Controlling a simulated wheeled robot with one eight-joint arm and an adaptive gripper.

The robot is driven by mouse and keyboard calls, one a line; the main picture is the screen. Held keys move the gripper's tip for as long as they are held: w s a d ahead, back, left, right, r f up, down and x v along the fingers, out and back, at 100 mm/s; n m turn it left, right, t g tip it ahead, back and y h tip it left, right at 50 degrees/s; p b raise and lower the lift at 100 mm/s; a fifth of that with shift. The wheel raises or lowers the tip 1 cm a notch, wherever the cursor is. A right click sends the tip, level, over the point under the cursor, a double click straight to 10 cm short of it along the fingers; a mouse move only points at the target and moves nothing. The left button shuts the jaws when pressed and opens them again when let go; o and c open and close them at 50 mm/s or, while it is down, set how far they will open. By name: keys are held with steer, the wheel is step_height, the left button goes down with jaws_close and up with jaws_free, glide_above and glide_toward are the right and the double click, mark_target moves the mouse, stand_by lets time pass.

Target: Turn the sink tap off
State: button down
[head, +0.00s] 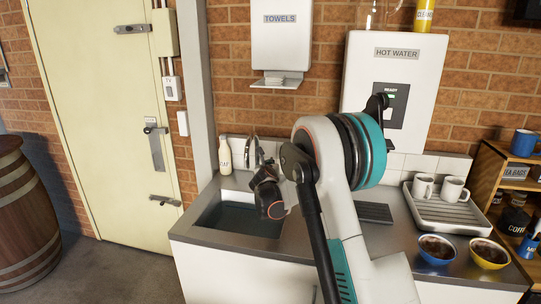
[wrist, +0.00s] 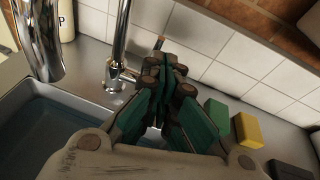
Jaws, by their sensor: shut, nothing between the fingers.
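The chrome sink tap (head: 252,152) stands at the back of the sink (head: 207,222). In the wrist view its upright pipe (wrist: 121,38) is just left of my fingers, and its curved spout (wrist: 45,40) hangs over the basin at upper left. A short lever-like part near the tap's base is partly hidden behind my fingers. I cannot make out a stream below the spout. My gripper (wrist: 170,78) is shut and empty, its fingertips close to the tap's base; I cannot tell if they touch. In the head view my gripper is over the sink, partly hidden by my arm.
A soap bottle (head: 225,156) stands left of the tap. A green sponge (wrist: 217,112) and a yellow sponge (wrist: 247,130) lie right of my fingers, by the tiled wall. A drying tray (head: 447,214) with white mugs and two bowls (head: 437,249) occupy the counter's right.

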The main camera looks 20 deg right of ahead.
steer(key=s+a+r+p, duration=0.3)
steer(key=s+a+r, duration=0.1)
steer(key=s+r, duration=0.6)
steer(key=shift+s+a+r, duration=0.15)
steer(key=shift+s+r, duration=0.05)
steer(key=shift+r, duration=0.1)
steer(key=s+a+r+m+g+y, duration=0.1)
steer(key=s+a+r+m+g, duration=0.1)
steer(key=s+m, duration=0.7)
steer(key=s+a+r+m+g+y, duration=0.1)
steer(key=s+r+m, duration=0.1)
steer(key=s+m, duration=0.7)
steer(key=s+a+f+m+g+y, duration=0.1)
steer(key=s+a+f+m, duration=0.1)
steer(key=s, duration=0.7)
steer(key=s+a+f+m+g+y, duration=0.1)
steer(key=s+a+f+m+y, duration=0.1)
steer(key=s+m, duration=0.5)
steer(key=s+a+f+m+g+y+b, duration=0.1)
steer(key=s+a+f+m, duration=0.2)
steer(key=s, duration=0.7)
steer(key=shift+s+a+f+m, duration=0.2)
steer(key=shift+s+a+m, duration=0.1)
steer(key=shift+a+m, duration=0.7)
